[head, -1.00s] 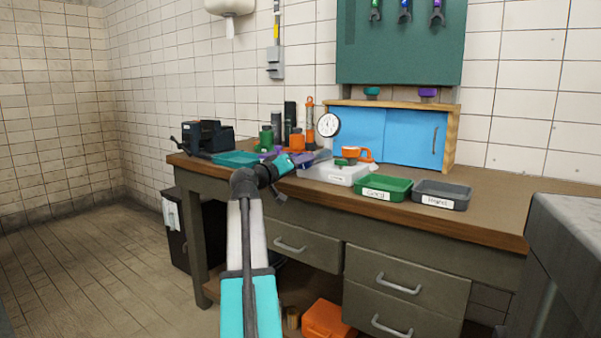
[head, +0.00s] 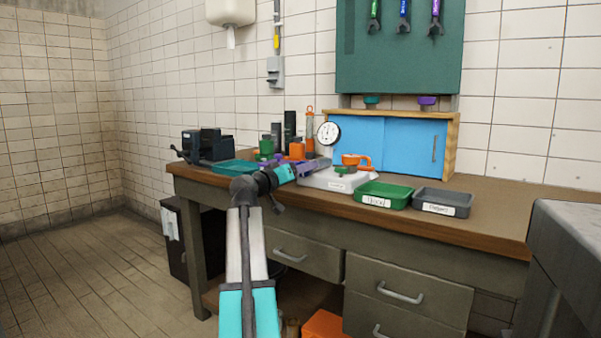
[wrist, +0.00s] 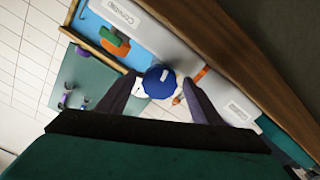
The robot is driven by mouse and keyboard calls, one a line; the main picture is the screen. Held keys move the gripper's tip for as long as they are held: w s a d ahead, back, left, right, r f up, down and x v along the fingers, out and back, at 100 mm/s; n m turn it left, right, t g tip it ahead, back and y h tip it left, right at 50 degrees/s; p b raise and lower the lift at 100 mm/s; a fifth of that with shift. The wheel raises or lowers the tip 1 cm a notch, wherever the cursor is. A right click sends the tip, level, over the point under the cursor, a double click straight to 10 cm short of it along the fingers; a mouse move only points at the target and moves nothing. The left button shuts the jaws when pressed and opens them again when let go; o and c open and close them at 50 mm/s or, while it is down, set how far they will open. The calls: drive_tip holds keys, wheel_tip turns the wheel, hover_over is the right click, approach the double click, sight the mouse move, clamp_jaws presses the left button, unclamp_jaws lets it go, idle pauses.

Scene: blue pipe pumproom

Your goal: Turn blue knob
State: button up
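The blue knob (wrist: 160,82) shows in the wrist view as a round blue cap with a pale mark on top. It lies between the two dark fingertips of my gripper (wrist: 163,88). The fingers are apart, with a narrow gap visible beside the knob, so I see no firm grip on it. In the head view my gripper (head: 308,166) reaches over the workbench, close to the front of the white box (head: 335,179). The blue knob cannot be made out in the head view.
A blue-doored cabinet (head: 405,145) stands behind. A grey block (head: 565,240) is at right.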

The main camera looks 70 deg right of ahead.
drive_tip(key=shift+a, duration=0.15)
drive_tip(key=p+v, duration=0.3)
drive_tip(key=v, duration=1)
drive_tip(key=shift+a+p, duration=0.25)
drive_tip(key=shift+p, duration=0.05)
drive_tip(key=shift+w, duration=0.15)
